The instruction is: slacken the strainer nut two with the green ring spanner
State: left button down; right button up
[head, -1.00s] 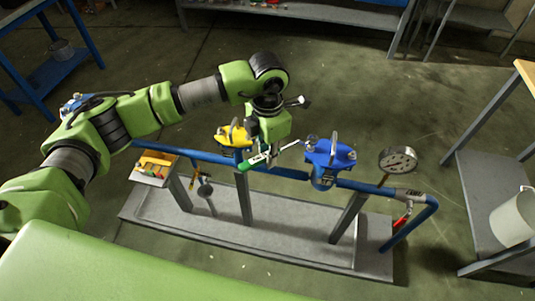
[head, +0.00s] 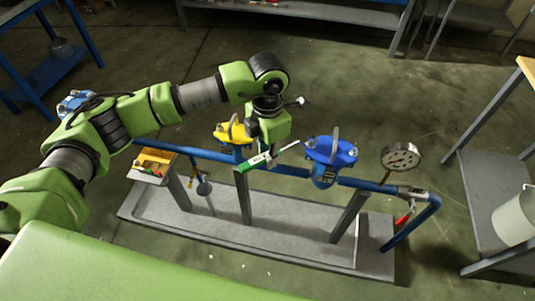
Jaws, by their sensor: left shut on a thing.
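My left gripper (head: 272,155) hangs over the blue pipe between a yellow strainer (head: 233,133) and a blue strainer (head: 329,152). It is shut on the green ring spanner (head: 249,164). The spanner's green part sticks out at the lower left, and a pale end points up and right towards the blue strainer's left side. A small gap shows between that end and the blue lid. The strainer nuts are too small to make out, so I cannot tell which is nut two. My right gripper is not in view.
The blue pipe (head: 292,171) runs on posts above a grey tray base (head: 230,225). A small box of tools (head: 153,160) sits at the left end. A grey shelf with a white bucket (head: 515,218) stands at right.

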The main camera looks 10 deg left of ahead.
pick_arm(q)
jog(key=shift+f+b, duration=0.65)
jog(key=shift+f, duration=0.05)
dwell(0.5)
jog(key=shift+s+d+n, duration=0.85)
jog(key=shift+d+n, duration=0.15)
jog(key=shift+d, duration=0.1)
jog(key=shift+s+d+f+n+p, duration=0.15)
jog(key=shift+s+d+n, duration=0.2)
jog(key=shift+d+n, duration=0.25)
jog(key=shift+s+d+r+n+p, duration=0.15)
jog(key=shift+s+d+n, duration=0.2)
jog(key=shift+d+n, duration=0.2)
